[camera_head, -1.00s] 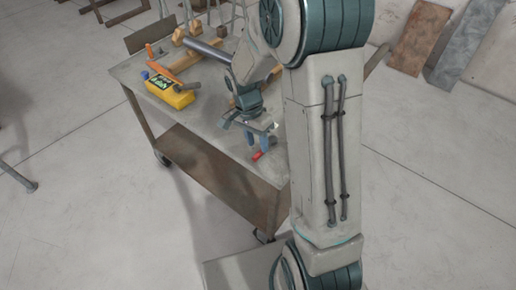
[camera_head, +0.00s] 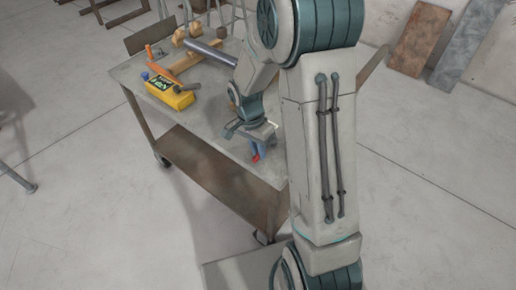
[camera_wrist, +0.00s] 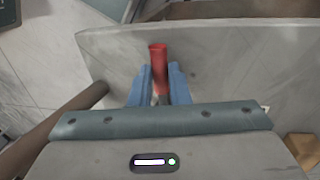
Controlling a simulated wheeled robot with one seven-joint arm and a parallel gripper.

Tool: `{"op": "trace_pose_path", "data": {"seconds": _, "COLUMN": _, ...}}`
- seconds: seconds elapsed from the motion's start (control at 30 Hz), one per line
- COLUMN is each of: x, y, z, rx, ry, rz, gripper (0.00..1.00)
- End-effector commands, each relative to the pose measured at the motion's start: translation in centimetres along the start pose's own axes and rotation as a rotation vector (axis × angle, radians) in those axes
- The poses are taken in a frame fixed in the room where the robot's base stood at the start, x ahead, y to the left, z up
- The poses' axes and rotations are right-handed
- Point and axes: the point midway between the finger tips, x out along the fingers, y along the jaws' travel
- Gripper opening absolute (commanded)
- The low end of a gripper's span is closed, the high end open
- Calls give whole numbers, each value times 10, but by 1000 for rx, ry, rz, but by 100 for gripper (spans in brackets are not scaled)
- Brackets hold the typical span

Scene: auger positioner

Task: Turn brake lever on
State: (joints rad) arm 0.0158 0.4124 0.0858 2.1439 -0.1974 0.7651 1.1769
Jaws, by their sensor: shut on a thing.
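A red lever handle (camera_wrist: 158,62) stands between the blue fingers of my gripper (camera_wrist: 159,88) in the wrist view. My gripper is shut on it; the fingers hide its lower part. In the head view my gripper (camera_head: 258,149) is low over the near right part of the cart top, with the red lever handle (camera_head: 256,158) at the fingertips. The lever's base and pivot are hidden, so I cannot tell its full position.
The metal cart (camera_head: 212,125) has a lower shelf (camera_head: 215,165). A yellow control box (camera_head: 168,92) sits on its left side. A grey tube (camera_head: 210,52) and an orange part (camera_head: 160,60) lie at the back. Open floor surrounds the cart.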

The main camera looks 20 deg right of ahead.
Motion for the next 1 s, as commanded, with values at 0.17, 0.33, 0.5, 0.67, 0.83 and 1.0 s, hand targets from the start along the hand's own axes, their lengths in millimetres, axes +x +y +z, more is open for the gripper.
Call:
{"op": "trace_pose_path", "data": {"seconds": 0.17, "x": -1, "y": -4, "z": -1, "rx": 55, "ry": -10, "rz": -1, "gripper": 0}}
{"op": "trace_pose_path", "data": {"seconds": 0.33, "x": -2, "y": -11, "z": -2, "rx": 157, "ry": -30, "rz": 0, "gripper": 0}}
{"op": "trace_pose_path", "data": {"seconds": 0.5, "x": -5, "y": -20, "z": -6, "rx": 303, "ry": -59, "rz": 0, "gripper": 0}}
{"op": "trace_pose_path", "data": {"seconds": 0.67, "x": -7, "y": -29, "z": -10, "rx": 453, "ry": -89, "rz": 0, "gripper": 0}}
{"op": "trace_pose_path", "data": {"seconds": 0.83, "x": -10, "y": -37, "z": -16, "rx": 613, "ry": -120, "rz": 0, "gripper": 0}}
{"op": "trace_pose_path", "data": {"seconds": 1.0, "x": -12, "y": -44, "z": -24, "rx": 771, "ry": -151, "rz": 0, "gripper": 0}}
